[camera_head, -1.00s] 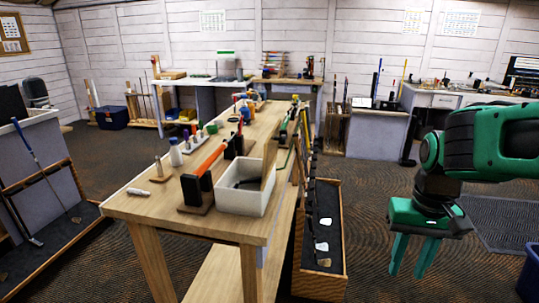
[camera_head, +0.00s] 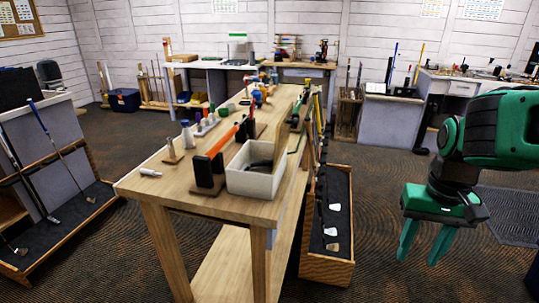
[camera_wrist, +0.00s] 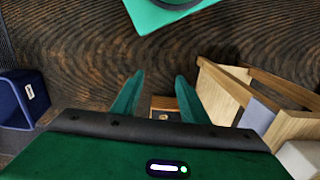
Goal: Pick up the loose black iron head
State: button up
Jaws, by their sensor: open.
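My gripper (camera_head: 424,248) hangs open and empty over the floor to the right of the workbench, fingers pointing down. In the wrist view its two green fingers (camera_wrist: 160,80) are spread with nothing between them. A white bin (camera_head: 252,184) stands on the near end of the wooden workbench (camera_head: 205,212). Dark items (camera_head: 262,163) lie in the bin, partly hidden by its wall; I cannot tell whether the loose black iron head is among them. I cannot clearly make it out elsewhere.
A club rack (camera_head: 327,262) with several club heads stands on the floor at the bench's right side. An upright holder (camera_head: 207,172) with an orange shaft is beside the bin. A blue bin (camera_wrist: 22,98) is at the wrist view's left. Open floor lies between rack and gripper.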

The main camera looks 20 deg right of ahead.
aim_at(268, 163)
jog(key=z, duration=0.85)
jog(key=k, duration=0.9)
jog(key=u, duration=0.55)
jog(key=i, duration=0.5)
